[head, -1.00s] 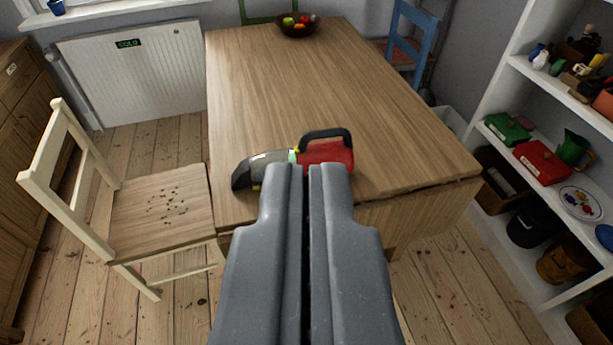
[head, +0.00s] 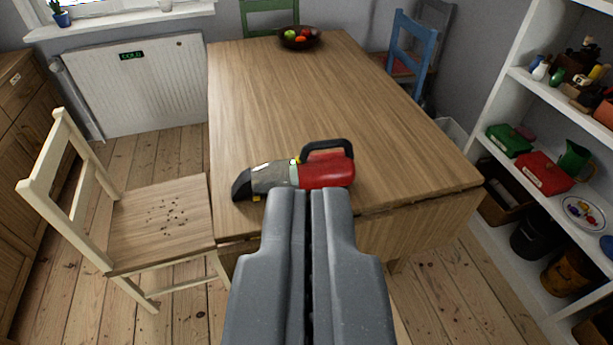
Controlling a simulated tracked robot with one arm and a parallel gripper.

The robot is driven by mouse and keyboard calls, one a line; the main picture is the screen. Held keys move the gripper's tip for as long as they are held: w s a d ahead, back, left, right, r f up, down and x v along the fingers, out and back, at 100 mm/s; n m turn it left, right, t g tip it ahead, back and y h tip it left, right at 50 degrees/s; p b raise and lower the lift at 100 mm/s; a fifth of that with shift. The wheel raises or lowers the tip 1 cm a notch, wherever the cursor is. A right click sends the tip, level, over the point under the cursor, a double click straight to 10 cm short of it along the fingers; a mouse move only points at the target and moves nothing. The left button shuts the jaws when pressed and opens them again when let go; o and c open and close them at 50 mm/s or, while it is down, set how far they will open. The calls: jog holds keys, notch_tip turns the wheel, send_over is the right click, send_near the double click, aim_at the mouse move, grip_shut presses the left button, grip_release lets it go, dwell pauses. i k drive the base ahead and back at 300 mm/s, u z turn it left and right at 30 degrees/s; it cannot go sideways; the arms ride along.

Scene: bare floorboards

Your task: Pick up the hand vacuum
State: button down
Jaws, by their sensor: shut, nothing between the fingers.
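My gripper (head: 309,192) is shut and empty. Its fingertips show just below the vacuum in the picture, on the near side of it. I cannot tell how far apart they are in depth.
A cream chair (head: 160,218) with dark crumbs on its seat stands left of the table. A fruit bowl (head: 300,38) sits at the table's far end, near a blue chair (head: 408,50). White shelves (head: 545,95) with several items stand at right. The table's middle is clear.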

aim_at(320, 170)
jog(key=k, duration=1.3)
jog(key=u, duration=0.45)
jog(key=i, duration=1.05)
jog(key=u, duration=0.35)
jog(key=i, duration=1.25)
jog(key=z, duration=0.95)
jog(key=i, duration=0.65)
jog(key=z, duration=0.45)
jog(key=k, duration=0.95)
jog(key=z, duration=0.2)
jog(key=i, duration=0.6)
